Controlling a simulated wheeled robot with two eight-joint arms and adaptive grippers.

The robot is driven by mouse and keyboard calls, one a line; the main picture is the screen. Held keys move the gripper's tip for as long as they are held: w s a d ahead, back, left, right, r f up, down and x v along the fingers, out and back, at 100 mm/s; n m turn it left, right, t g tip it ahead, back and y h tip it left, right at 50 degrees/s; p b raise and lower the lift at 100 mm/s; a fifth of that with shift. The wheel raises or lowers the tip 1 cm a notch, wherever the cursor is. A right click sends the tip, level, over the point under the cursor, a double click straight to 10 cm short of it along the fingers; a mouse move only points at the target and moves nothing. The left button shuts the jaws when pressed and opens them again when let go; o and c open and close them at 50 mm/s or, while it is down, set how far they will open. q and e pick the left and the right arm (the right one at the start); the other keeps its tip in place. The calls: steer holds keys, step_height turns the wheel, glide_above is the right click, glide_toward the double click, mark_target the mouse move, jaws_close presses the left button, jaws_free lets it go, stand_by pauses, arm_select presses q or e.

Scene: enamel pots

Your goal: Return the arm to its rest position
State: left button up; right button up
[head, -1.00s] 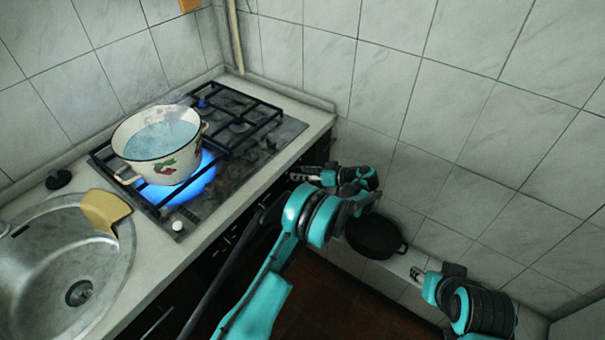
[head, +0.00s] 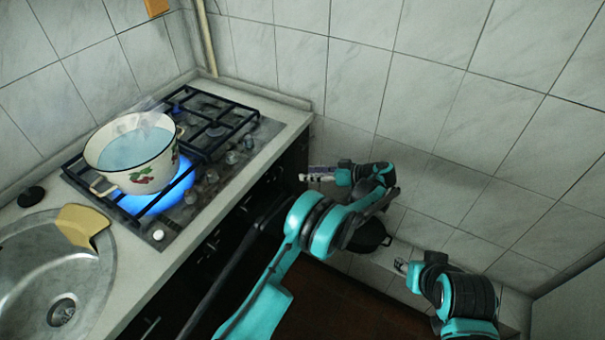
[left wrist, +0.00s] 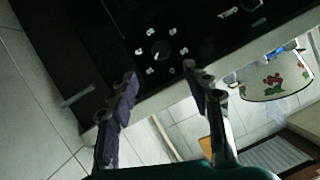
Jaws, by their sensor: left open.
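My left gripper (head: 305,174) is in the middle of the head view, in front of the tiled wall and right of the stove's front corner. Its jaws are open and empty. In the left wrist view, its two fingers (left wrist: 160,85) stand apart, with the dark stove front and a round knob beyond them. My right gripper (head: 402,266) is at the lower right of the head view, pointing left near the wall. Its fingers are too small to tell whether they are open.
A white enamel pot (head: 140,175) with water stands on a lit burner of the gas stove (head: 212,150). A sink (head: 30,270) with a yellow cloth (head: 80,226) is at the left. A dark pan (head: 370,236) sits low behind my left arm. The floor (head: 350,300) looks clear.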

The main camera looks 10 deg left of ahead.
stand_by(0.5)
arm_select(q)
steer(key=s+a+r+m+h, duration=0.3)
steer(key=s+a+r, duration=0.2)
steer(key=s+r, duration=0.15)
steer(key=s+a+r+m+h, duration=0.4)
steer(key=s+r, duration=0.1)
steer(key=r, duration=0.3)
steer(key=s+d+f+m+t+h, duration=0.1)
steer(key=s+m+t+h, duration=0.3)
steer(key=s, duration=1.9)
steer(key=shift+s+f+m+h, duration=0.15)
steer(key=shift+f+m+h, duration=0.2)
steer(key=shift+h, duration=0.85)
